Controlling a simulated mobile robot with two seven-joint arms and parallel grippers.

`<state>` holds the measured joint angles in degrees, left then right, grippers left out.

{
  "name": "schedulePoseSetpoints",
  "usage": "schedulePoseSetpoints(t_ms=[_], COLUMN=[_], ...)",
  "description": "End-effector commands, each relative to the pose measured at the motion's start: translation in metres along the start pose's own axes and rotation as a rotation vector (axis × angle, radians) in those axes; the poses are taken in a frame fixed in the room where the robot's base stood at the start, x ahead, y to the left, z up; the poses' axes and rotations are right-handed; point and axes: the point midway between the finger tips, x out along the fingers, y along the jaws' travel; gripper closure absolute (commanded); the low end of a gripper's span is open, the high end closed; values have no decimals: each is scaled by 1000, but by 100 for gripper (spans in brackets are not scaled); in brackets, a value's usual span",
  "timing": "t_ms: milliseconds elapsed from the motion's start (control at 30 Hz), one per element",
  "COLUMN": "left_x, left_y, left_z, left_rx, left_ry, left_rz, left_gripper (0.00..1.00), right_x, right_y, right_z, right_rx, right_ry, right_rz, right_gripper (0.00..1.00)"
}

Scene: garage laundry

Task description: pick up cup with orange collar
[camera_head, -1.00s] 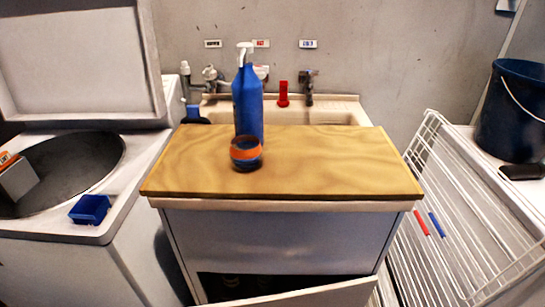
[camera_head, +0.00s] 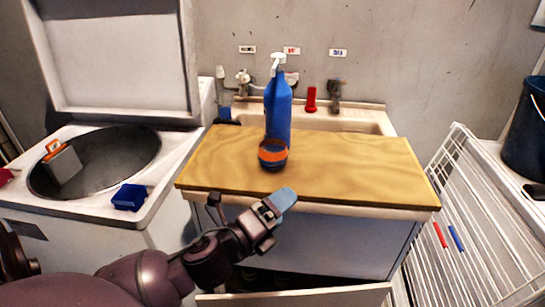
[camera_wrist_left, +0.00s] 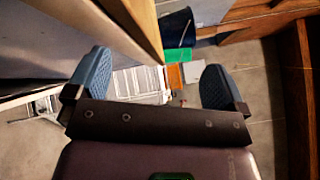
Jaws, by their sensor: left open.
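The cup with the orange collar (camera_head: 272,155) stands upright on the wooden board (camera_head: 350,165), just in front of a blue spray bottle (camera_head: 278,110). My left gripper (camera_head: 284,200) is in front of the board's front edge, below and apart from the cup. In the left wrist view its two blue fingers (camera_wrist_left: 158,85) are spread wide with nothing between them. The cup does not show in the left wrist view. My right gripper is not in view.
The spray bottle stands close behind the cup. A sink (camera_head: 360,120) with taps lies behind the board. A washing machine with a blue box (camera_head: 130,197) is at left, a white drying rack (camera_head: 455,215) at right. A cabinet door (camera_head: 300,298) hangs open below. The board's right half is clear.

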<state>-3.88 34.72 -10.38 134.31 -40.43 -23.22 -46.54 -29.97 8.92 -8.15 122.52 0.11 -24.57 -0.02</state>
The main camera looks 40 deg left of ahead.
Motion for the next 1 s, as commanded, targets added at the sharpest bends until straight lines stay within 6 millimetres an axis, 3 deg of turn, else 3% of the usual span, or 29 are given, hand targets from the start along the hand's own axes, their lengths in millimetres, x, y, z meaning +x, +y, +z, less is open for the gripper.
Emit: schedulePoseSetpoints(t_ms=[33, 200, 400, 533, 667, 767, 900, 933, 1000], left_x=[10, 28, 36, 38, 41, 46, 58, 61, 68], left_y=[-16, -62, -96, -100, -90, -79, -64, -62, -59], left_z=[-2, -20, -46, -56, -53, -39, 0, 11, 39], left_rx=[116, 527, 1084, 1465, 1840, 2121, 2490, -2547, -2373], left_ry=[46, 187, 352, 461, 583, 696, 905, -957, -969], left_rz=[-85, -369, -735, -970, -1190, -1344, -1528, 1553, 1422], left_gripper=[1, 1, 1, 1, 1, 1, 1, 1, 1], right_x=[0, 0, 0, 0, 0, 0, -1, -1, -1], right_y=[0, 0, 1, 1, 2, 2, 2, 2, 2], right_z=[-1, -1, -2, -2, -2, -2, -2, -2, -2], right_rx=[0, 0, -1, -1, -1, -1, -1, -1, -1], right_ry=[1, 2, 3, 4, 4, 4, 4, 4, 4], right_rz=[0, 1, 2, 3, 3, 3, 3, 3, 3], right_gripper=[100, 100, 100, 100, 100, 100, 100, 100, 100])
